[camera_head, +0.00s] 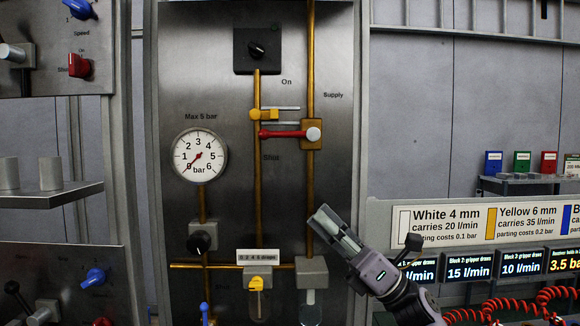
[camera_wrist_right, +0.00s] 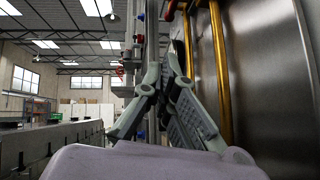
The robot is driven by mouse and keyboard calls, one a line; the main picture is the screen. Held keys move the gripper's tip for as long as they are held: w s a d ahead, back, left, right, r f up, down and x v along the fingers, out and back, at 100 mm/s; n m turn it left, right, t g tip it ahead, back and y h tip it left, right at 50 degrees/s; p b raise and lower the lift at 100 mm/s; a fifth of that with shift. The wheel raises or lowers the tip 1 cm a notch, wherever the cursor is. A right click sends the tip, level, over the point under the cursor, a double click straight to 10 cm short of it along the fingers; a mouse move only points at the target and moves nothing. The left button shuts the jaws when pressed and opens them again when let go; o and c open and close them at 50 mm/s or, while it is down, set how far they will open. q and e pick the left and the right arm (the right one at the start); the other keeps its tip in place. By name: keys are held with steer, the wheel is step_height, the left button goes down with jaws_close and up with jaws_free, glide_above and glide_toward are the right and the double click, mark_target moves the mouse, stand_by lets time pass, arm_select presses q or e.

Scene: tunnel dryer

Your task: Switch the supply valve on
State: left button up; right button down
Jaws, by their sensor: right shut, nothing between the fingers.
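The supply valve (camera_head: 312,134) sits on the right-hand vertical brass pipe of the steel panel, near the "Supply" label. Its red lever (camera_head: 283,134) lies level across the pipe, pointing left, with "Shut" printed below it and "On" above it. My right gripper (camera_head: 322,216) is shut and empty, below the valve and clear of the lever, its fingers pointing up and left. Its fingers also show in the wrist view (camera_wrist_right: 165,68), beside the brass pipes. A red part at the top of that view may be the lever; I cannot tell. My left gripper is not in view.
A pressure gauge (camera_head: 199,155) is left of the pipes, its needle near zero. A small yellow valve (camera_head: 264,114) is just above the lever. A black knob (camera_head: 257,50) tops the left pipe. A filter unit (camera_head: 311,272) hangs below. Red coiled hoses (camera_head: 510,308) lie lower right.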

steer(key=p, duration=0.4)
glide_toward(263, 138)
steer(key=p+x, duration=0.3)
steer(key=x, duration=0.1)
steer(key=shift+a+r, duration=0.2)
steer(key=shift+r, duration=0.1)
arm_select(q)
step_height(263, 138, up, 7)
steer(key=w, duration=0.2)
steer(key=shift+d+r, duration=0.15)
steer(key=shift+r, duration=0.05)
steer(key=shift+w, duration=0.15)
